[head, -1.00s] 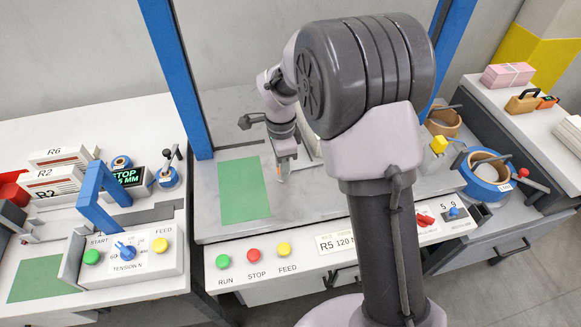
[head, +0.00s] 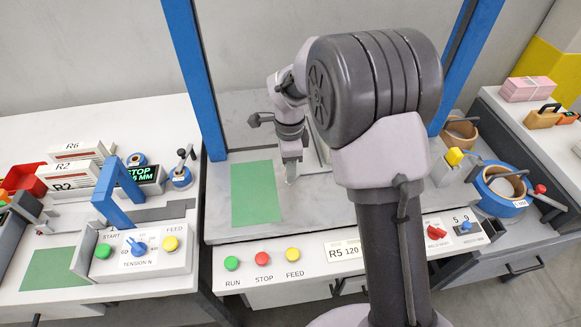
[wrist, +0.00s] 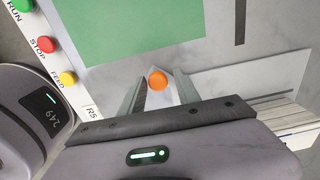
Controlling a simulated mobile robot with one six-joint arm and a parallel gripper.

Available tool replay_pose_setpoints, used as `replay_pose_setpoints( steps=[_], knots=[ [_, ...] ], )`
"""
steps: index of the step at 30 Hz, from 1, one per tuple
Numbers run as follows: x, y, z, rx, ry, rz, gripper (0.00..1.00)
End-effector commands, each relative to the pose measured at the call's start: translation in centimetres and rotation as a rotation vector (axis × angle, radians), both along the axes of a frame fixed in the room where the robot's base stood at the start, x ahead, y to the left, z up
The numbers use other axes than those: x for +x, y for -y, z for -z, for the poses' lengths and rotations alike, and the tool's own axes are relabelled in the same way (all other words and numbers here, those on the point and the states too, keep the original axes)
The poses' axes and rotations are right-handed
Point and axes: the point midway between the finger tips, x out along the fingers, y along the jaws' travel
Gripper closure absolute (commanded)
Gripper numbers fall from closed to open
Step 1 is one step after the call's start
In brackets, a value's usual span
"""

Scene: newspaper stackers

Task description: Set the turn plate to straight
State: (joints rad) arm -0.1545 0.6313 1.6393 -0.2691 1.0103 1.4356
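My gripper (wrist: 158,88) points down over the grey bed of the middle machine, just right of the green mat (head: 254,193). It also shows in the head view (head: 292,175), where my arm hides part of the bed. In the wrist view its two fingers are apart, with a round orange knob (wrist: 158,80) between their tips. A pale pointed piece shows beneath the knob; it may be the turn plate, but the fingers hide most of it. Whether the fingers touch the knob, and which way the plate is turned, I cannot tell.
The front panel has green RUN (head: 232,263), red STOP (head: 263,259) and yellow FEED (head: 292,254) buttons. A white panel (wrist: 250,75) and a paper stack (wrist: 275,120) lie right of my gripper. Blue posts flank the bed. A tape roll (head: 500,185) stands at right.

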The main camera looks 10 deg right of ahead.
Motion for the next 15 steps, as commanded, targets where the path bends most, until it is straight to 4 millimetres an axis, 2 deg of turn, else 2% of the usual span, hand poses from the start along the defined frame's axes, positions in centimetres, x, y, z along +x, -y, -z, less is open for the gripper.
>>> replay_pose_setpoints(
  steps=[10, 13, 15],
  knots=[
    [-0.1, 0.1, 0.0, -0.001, -0.005, 0.000, 0.52],
    [-0.1, 0.1, -1.5, -0.001, -0.003, 0.000, 0.52],
    [-0.1, 0.1, -3.5, -0.001, -0.001, 0.000, 0.52]
  ],
)
